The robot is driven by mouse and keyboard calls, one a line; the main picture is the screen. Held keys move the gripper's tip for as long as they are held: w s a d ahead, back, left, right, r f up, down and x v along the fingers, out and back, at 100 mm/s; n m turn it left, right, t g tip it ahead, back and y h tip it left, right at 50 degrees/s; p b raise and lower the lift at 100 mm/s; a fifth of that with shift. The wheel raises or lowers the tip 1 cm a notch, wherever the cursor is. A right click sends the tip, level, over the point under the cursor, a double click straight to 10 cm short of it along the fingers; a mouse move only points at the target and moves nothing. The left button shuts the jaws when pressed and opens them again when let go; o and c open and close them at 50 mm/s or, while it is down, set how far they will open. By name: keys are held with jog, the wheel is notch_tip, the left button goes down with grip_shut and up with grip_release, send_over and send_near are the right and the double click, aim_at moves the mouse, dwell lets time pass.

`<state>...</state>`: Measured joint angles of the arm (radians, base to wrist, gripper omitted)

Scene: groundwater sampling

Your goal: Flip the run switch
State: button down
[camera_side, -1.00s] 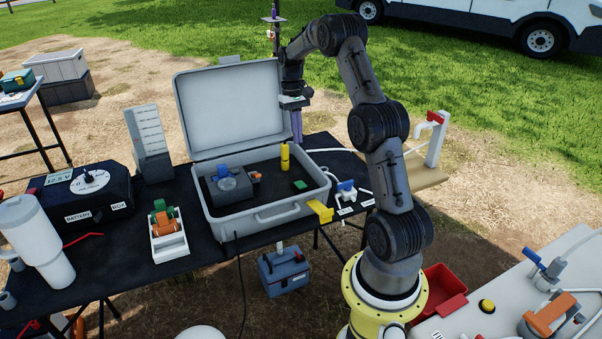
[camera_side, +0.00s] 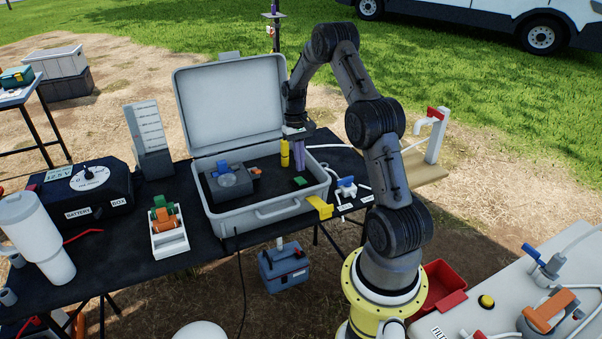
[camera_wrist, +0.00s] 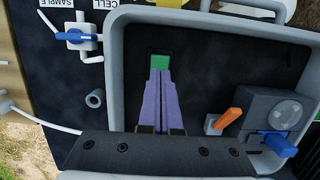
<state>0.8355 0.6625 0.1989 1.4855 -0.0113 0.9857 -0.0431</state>
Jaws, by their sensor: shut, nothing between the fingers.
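A small green block in a dark frame (camera_side: 300,181), which looks like a rocker switch, lies on the dark panel inside the open grey case (camera_side: 268,213). It also shows in the wrist view (camera_wrist: 159,62); I can read no label on it. My gripper (camera_side: 299,169), with purple fingers, is shut and empty, pointing down inside the case close to the green block. In the wrist view the fingertips (camera_wrist: 160,73) reach to its near edge and hide part of it. I cannot tell whether they touch it.
A grey pump unit with a blue lever (camera_wrist: 280,145) and an orange lever (camera_wrist: 229,117) sit in the case. A yellow cylinder (camera_side: 284,154) stands close to my fingers. The raised lid (camera_side: 230,108) is behind. A blue-handled valve (camera_side: 346,182) is outside, right of the case.

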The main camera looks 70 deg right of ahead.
aim_at(300, 179)
jog(key=shift+s+a+f, duration=0.15)
jog(key=shift+f, duration=0.75)
jog(key=shift+s+a+f, duration=0.1)
jog(key=shift+s+f, duration=0.05)
jog(key=shift+f, duration=0.75)
jog(key=shift+f, duration=0.1)
jog(key=shift+s+a+f+t+h, duration=0.35)
jog(key=shift+f+t+h, duration=0.25)
jog(key=shift+t+h, duration=0.1)
jog(key=shift+w, duration=0.1)
jog(key=shift+w+d+r, duration=0.15)
jog(key=shift+w+d, duration=0.4)
jog(key=shift+d, duration=0.05)
notch_tip(300, 179, up, 15)
